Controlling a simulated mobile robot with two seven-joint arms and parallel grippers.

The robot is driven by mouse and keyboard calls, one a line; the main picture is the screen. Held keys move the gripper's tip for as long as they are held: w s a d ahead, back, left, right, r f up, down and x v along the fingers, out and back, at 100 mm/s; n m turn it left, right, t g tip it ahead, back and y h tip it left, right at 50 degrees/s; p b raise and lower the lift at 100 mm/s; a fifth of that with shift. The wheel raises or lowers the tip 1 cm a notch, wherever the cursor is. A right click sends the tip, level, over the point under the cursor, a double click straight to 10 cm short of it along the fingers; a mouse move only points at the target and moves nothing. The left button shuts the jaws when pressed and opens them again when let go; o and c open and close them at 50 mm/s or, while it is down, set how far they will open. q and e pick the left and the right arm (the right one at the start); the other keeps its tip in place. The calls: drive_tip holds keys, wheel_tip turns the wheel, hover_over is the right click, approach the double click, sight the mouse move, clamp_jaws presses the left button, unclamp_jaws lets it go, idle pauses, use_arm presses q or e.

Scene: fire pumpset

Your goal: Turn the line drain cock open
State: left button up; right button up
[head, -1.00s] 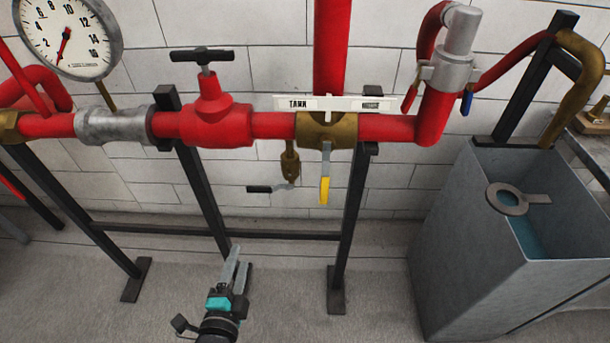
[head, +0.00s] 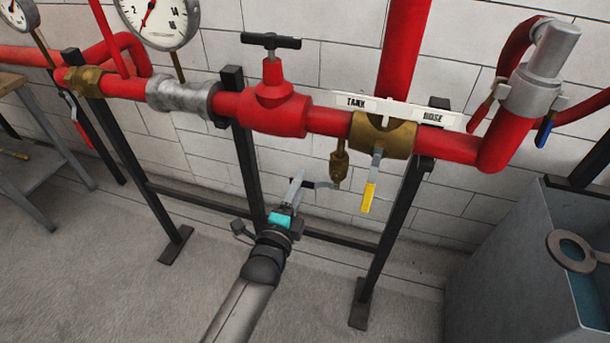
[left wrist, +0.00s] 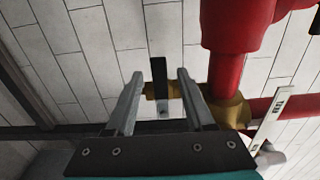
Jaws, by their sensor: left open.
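The line drain cock (head: 340,166) is a small brass fitting hanging under the red pipe, left of the yellow-handled lever. Its black-gripped lever (head: 326,184) points left, towards my left gripper (head: 299,184). My left gripper is open, with its fingers reaching up near that lever. In the left wrist view, the dark lever (left wrist: 158,72) appears between the two open fingers (left wrist: 160,80), with the brass cock body (left wrist: 180,88) behind. I cannot tell whether the fingers touch it. My right gripper is not in view.
Above is the red pipe with a red gate valve (head: 275,105) and a TANK/HOSE plate (head: 395,108). A yellow-handled lever (head: 369,190) hangs close right of the cock. Black stand legs (head: 395,230) flank the area. A grey tank (head: 510,260) stands right; a workbench (head: 30,140) is left.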

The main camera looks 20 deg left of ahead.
use_arm(q)
drive_tip(key=shift+w+d+b, duration=0.1)
drive_tip(key=shift+w+b, duration=0.4)
drive_tip(key=shift+w, duration=1.95)
clamp_jaws()
